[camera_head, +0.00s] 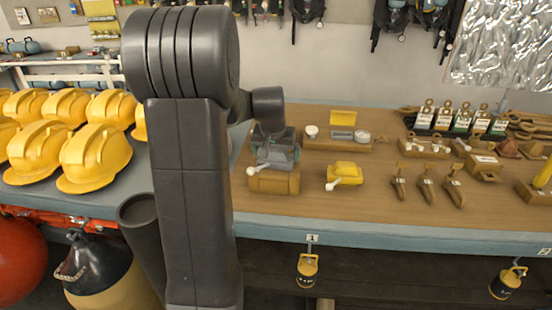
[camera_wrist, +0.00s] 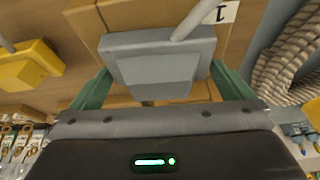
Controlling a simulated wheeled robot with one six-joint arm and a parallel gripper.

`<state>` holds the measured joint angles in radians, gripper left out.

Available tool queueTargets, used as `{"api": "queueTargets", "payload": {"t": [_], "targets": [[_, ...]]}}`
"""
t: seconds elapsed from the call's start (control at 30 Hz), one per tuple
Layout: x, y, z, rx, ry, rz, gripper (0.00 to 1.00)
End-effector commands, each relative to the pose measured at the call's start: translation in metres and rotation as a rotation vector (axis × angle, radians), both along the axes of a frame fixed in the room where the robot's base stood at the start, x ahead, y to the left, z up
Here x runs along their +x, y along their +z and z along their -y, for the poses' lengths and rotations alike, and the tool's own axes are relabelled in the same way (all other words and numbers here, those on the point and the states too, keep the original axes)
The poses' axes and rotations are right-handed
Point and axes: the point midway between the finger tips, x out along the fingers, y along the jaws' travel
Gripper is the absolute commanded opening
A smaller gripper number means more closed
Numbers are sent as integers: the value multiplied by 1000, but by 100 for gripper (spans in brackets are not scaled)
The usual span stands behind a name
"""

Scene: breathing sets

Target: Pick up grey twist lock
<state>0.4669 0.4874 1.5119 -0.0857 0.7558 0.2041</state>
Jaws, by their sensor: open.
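In the wrist view the grey twist lock (camera_wrist: 150,62) lies between the two green fingers of my gripper (camera_wrist: 160,76). One finger is on each side of it, and the jaws are open. Whether either finger touches it I cannot tell. Its light lever points up and right. In the head view the grey twist lock (camera_head: 277,158) sits on a brown block (camera_head: 274,182) on the wooden bench, under my gripper (camera_head: 275,140), which partly hides it.
A yellow twist lock (camera_head: 345,173) stands to the right, also at left in the wrist view (camera_wrist: 28,65). Several brown fittings (camera_head: 425,188) lie farther right. A brown tray (camera_head: 336,146) is behind. Yellow helmets (camera_head: 95,155) fill the left side. The bench's blue front edge (camera_head: 400,241) is near.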

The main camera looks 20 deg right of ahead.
Motion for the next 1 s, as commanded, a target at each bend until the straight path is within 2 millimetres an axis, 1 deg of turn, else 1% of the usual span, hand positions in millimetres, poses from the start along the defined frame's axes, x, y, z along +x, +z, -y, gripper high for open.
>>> {"api": "queueTargets", "payload": {"t": [0.1,0.3,0.33,0.47,0.5,0.57,0.83,0.93,1.0], "targets": [[2,-7,2,1,0,-1,100],[2,-7,2,0,0,0,100],[2,-7,2,0,0,0,98],[2,-7,2,0,0,0,72],[2,-7,2,0,-1,0,65],[2,-7,2,0,-1,0,53],[3,-3,2,-1,-1,4,52],[3,7,2,-2,-1,6,52],[3,18,2,-4,-1,7,52]]}}
